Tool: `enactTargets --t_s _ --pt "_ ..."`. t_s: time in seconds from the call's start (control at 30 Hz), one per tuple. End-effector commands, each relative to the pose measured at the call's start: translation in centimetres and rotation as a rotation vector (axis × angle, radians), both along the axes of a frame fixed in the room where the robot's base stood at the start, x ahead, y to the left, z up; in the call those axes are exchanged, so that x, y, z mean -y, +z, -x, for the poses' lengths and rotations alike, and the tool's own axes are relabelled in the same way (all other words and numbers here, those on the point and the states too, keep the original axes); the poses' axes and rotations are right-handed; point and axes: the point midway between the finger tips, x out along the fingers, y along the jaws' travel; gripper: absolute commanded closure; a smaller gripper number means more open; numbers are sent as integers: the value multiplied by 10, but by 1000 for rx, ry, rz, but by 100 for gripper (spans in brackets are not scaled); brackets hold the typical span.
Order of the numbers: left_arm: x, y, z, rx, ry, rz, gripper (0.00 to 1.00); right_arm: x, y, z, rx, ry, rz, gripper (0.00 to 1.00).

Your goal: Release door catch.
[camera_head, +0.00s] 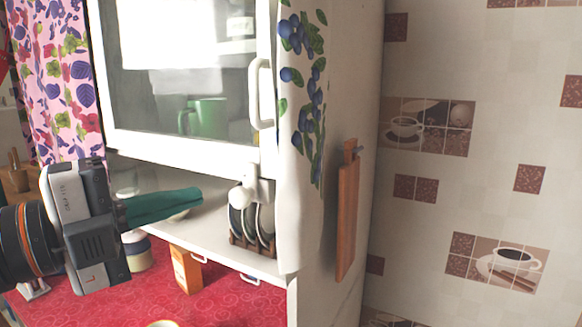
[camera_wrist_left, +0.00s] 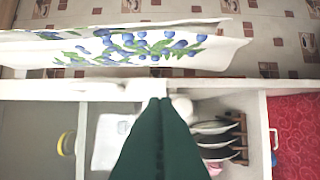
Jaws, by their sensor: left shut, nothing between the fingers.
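The white cabinet door (camera_head: 190,148) with a glass pane is closed in the head view. It has a white handle (camera_head: 257,95) on its right side. A white catch with a rounded knob (camera_head: 241,194) sits under the door's lower right corner. In the left wrist view a round white part, probably this knob (camera_wrist_left: 183,104), shows just right of the fingertips. My left gripper (camera_head: 200,195) has green fingers, shut and empty. Its tips are left of the knob in the head view, apparently apart from it. The fingers hide part of the cabinet in the wrist view. My right gripper is not in view.
Plates in a wooden rack (camera_head: 250,232) stand on the open shelf below the door. A blueberry-patterned towel (camera_head: 303,120) hangs beside the handle. A cutting board (camera_head: 347,215) hangs on the cabinet side. An orange box (camera_head: 186,270) stands on the red counter (camera_head: 215,300).

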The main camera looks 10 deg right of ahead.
Motion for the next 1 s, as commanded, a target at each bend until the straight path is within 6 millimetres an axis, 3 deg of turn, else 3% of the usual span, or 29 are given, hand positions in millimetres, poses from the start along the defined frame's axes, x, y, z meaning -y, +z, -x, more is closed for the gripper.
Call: enactTargets --t_s 0.17,0.53,1.0 --pt "-6 1 -5 -15 48 -19 100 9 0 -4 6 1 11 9" --pt "-1 2 -7 -17 43 -16 100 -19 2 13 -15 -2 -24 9" --pt "62 3 -51 -17 42 -17 100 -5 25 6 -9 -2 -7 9"
